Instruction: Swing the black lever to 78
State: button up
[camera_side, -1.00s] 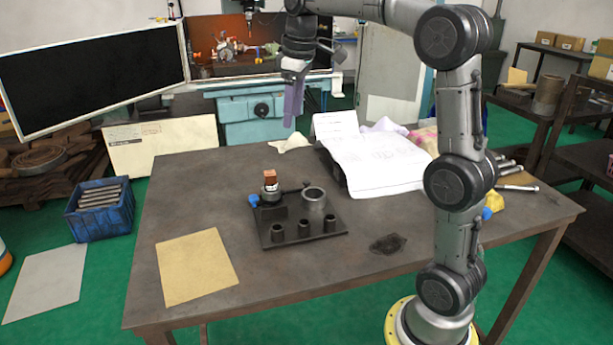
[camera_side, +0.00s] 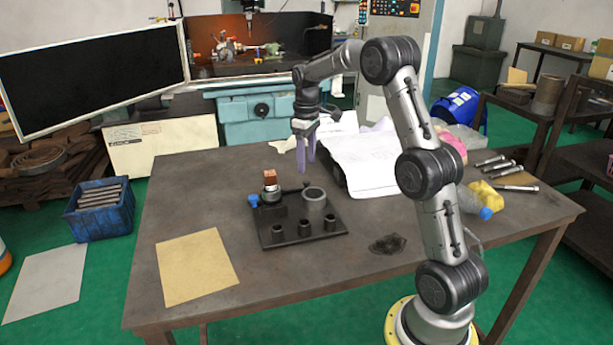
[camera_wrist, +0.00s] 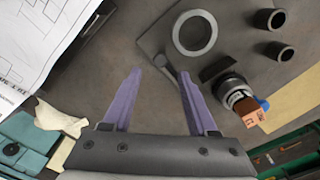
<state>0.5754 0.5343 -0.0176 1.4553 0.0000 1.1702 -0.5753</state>
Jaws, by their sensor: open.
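The black lever (camera_side: 293,190) sticks out to the right from the chuck (camera_side: 271,194) on a dark base plate (camera_side: 290,240). A reddish-brown block (camera_side: 270,177) sits on top of the chuck, and a blue part (camera_side: 253,201) is at its left. I cannot read any scale or number.
A metal ring (camera_side: 314,197) stands on the plate right of the chuck, close to the lever. Papers (camera_side: 370,165) lie behind at the right. A tan sheet (camera_side: 197,266) lies front left.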

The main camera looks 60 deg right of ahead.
aim_at(306, 181)
jog(key=shift+f, duration=2.8)
jog(key=shift+c, duration=0.2)
grip_shut()
jog(key=shift+r, duration=0.1)
